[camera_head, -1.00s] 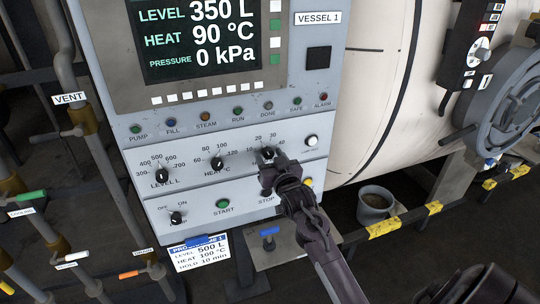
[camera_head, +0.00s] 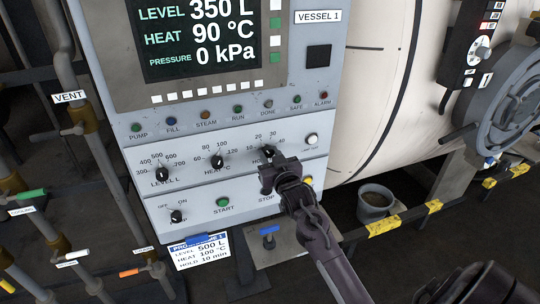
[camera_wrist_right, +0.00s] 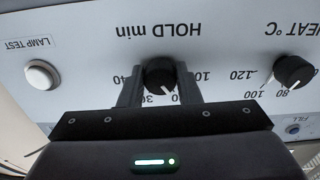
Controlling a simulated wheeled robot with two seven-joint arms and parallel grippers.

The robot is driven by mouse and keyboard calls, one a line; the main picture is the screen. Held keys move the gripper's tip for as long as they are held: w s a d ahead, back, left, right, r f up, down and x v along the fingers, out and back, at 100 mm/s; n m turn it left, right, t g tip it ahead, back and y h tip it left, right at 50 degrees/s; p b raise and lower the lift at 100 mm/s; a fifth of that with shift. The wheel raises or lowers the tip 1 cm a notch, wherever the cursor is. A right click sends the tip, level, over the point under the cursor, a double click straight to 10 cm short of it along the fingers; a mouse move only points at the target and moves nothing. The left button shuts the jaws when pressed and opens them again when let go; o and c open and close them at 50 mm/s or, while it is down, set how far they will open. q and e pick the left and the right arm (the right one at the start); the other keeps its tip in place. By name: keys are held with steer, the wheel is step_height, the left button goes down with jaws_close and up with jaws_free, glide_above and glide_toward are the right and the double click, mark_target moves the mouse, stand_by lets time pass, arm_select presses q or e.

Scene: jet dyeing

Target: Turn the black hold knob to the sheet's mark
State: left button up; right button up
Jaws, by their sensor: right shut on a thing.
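The black hold knob (camera_head: 268,151) sits on the grey panel, right of the heat knob, partly hidden by my right gripper in the head view. In the right wrist view, which is upside down, my right gripper (camera_wrist_right: 160,88) has one finger on each side of the hold knob (camera_wrist_right: 160,73) and is shut on it. The knob's white pointer lies around the 20 to 30 part of the scale. The programme sheet (camera_head: 203,252) hangs under the panel and reads level 500 L, heat 100 °C, hold 10 min. My left gripper is not in view.
The level knob (camera_head: 162,173) and heat knob (camera_head: 217,162) are left of the hold knob. A white lamp test button (camera_head: 312,140) is to its right, the green start button (camera_head: 223,202) lower left.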

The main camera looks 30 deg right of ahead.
steer(key=n, duration=0.5)
steer(key=shift+d, duration=0.1)
steer(key=shift+n+p, duration=0.35)
steer(key=shift+n, duration=1.25)
steer(key=o, duration=1)
steer(key=shift+s, duration=0.15)
steer(key=shift+s+f, duration=0.15)
steer(key=shift+s, duration=0.15)
steer(key=b+v, duration=0.2)
steer(key=v, duration=0.5)
